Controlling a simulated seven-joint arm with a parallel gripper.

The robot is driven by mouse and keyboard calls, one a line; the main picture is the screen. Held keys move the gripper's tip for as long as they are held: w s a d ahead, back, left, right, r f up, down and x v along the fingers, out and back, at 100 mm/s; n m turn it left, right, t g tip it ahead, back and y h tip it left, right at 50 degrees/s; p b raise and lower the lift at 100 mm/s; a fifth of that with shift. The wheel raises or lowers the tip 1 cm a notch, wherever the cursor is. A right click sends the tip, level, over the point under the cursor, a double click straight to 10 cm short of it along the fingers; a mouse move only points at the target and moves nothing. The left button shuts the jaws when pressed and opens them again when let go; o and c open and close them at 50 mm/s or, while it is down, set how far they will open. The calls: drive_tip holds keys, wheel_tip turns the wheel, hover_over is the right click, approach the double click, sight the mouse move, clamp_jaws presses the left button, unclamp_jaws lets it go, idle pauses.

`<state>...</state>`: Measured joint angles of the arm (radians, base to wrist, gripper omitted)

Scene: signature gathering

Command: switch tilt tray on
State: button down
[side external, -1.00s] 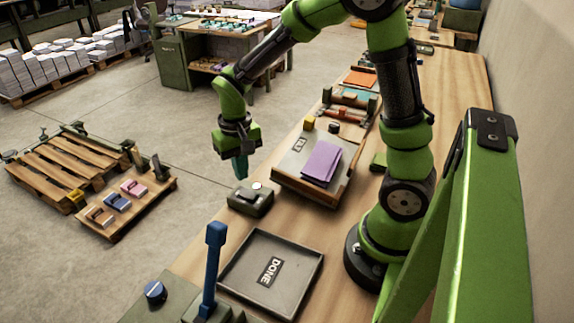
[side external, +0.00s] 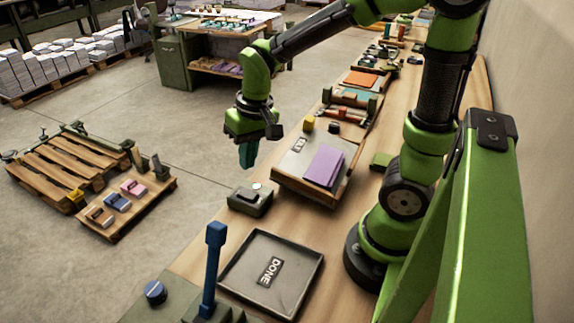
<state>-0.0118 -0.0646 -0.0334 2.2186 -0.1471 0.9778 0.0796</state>
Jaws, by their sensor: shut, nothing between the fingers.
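The tilt tray (side external: 289,164) is a grey tray in a wooden frame on the bench, with a stack of purple sheets (side external: 323,166) lying on it. A small grey-green box with a dark rocker-like top and a pale button (side external: 250,200) sits at the bench edge just in front of the tray. I cannot tell which way its switch is set. My gripper (side external: 247,163) is shut and empty. It points down, above and behind the switch box in the picture, left of the tray, and appears apart from both.
A tray marked DONE (side external: 312,266) lies in front. A blue upright lever (side external: 211,265) and a blue knob (side external: 154,291) stand at front left. A yellow block (side external: 308,123) and orange sheets (side external: 360,78) are farther back. Pallets (side external: 58,166) lie on the floor at left.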

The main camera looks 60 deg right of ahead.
drive_tip(key=s+a+r+n+t+y, duration=0.1)
drive_tip(key=s+a+r+t, duration=0.1)
drive_tip(key=s+r+t, duration=0.3)
drive_tip(key=a+v, duration=0.1)
drive_tip(key=v, duration=0.3)
drive_tip(key=shift+s+r, duration=0.2)
drive_tip(key=shift+r, duration=0.25)
drive_tip(key=w+d+f+m+g+h, duration=0.1)
drive_tip(key=w+d+f+m+g, duration=0.1)
drive_tip(key=m, duration=0.5)
drive_tip(key=w+d+f+m+g+h, duration=0.1)
drive_tip(key=w+d+f+m+g, duration=0.1)
drive_tip(key=w+m, duration=0.5)
drive_tip(key=f+g, duration=0.1)
drive_tip(key=g, duration=0.1)
drive_tip(key=shift+d+f+g, duration=0.3)
drive_tip(key=shift+f+g, duration=0.05)
drive_tip(key=shift+g, duration=0.05)
